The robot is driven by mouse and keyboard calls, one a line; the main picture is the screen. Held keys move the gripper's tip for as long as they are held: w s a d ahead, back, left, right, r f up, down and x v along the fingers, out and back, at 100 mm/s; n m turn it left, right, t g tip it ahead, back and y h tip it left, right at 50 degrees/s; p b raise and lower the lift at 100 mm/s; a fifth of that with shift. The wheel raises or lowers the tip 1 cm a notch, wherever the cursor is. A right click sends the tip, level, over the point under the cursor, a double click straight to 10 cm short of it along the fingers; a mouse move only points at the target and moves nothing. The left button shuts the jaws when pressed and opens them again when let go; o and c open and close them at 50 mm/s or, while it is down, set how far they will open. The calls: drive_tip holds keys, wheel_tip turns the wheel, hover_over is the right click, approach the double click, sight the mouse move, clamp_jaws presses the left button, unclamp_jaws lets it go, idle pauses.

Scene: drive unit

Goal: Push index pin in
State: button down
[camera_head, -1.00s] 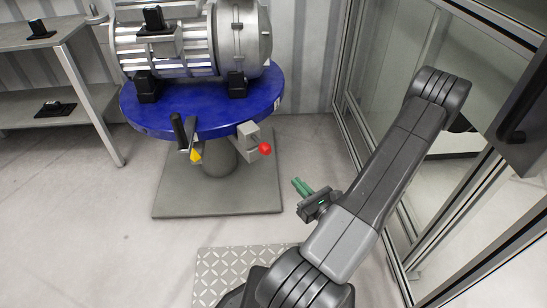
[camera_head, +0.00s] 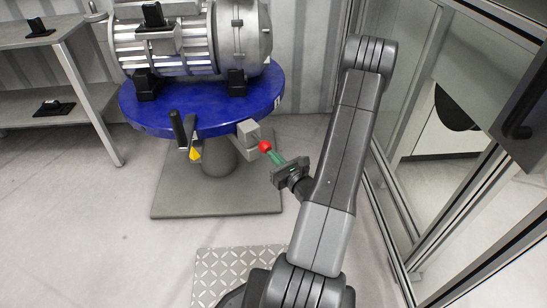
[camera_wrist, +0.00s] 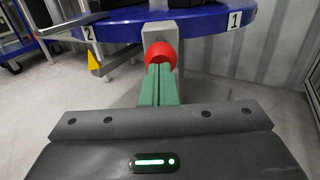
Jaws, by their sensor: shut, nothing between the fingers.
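The index pin has a round red knob (camera_head: 265,146) on a grey block (camera_head: 248,134) at the front edge of the blue round turntable (camera_head: 215,124). In the wrist view the red knob (camera_wrist: 160,52) is straight ahead at the top centre. My gripper (camera_head: 275,157) has green fingers, shut together and empty. Their tips are at the knob's near side, overlapping its lower part in the wrist view (camera_wrist: 160,70). I cannot tell whether they touch it. The pin's shaft behind the knob is hidden.
A black-handled lever (camera_head: 179,130) with a yellow pointer (camera_head: 195,154) hangs left of the block. A large metal drive unit (camera_head: 190,40) stands on the turntable. Glass panels with metal frames (camera_head: 400,200) are close on the right. The floor at left is clear.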

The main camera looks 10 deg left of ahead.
sight(268, 149)
drive_tip(key=shift+w+a, duration=0.2)
drive_tip(key=shift+a, duration=0.05)
drive_tip(key=x, duration=0.3)
drive_tip(key=shift+w+a, duration=0.15)
drive_tip(key=shift+w, duration=0.05)
drive_tip(key=shift+r, duration=0.1)
idle(0.3)
